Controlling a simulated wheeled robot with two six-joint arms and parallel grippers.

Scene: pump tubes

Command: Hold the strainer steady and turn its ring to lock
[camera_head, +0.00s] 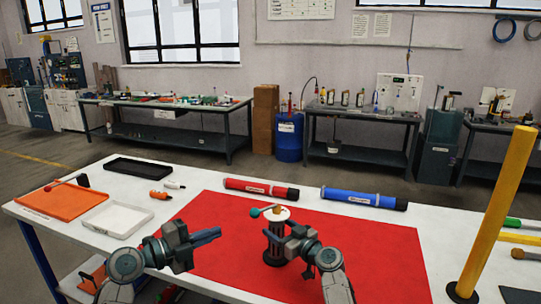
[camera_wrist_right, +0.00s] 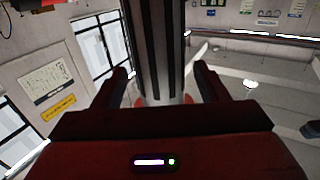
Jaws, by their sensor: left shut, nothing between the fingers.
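The strainer (camera_head: 272,244) stands upright on the red mat, with a dark slotted body and a pale ring (camera_head: 277,214) on top. A small teal-tipped handle (camera_head: 257,212) sticks out to the left of the ring. My right gripper (camera_head: 278,236) is at the strainer's body from the right. In the right wrist view its two fingers (camera_wrist_right: 161,82) flank the dark slotted body (camera_wrist_right: 158,40); whether they press on it cannot be told. My left gripper (camera_head: 216,235) is shut and empty, apart from the strainer on its left. The strainer's right side is partly hidden.
A red tube (camera_head: 262,189) and a blue tube (camera_head: 364,198) lie behind the strainer. A yellow post (camera_head: 497,215) stands at the right. Orange (camera_head: 66,200), white (camera_head: 117,218) and black (camera_head: 140,168) trays lie at the left. The red mat (camera_head: 385,265) is clear right of my grippers.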

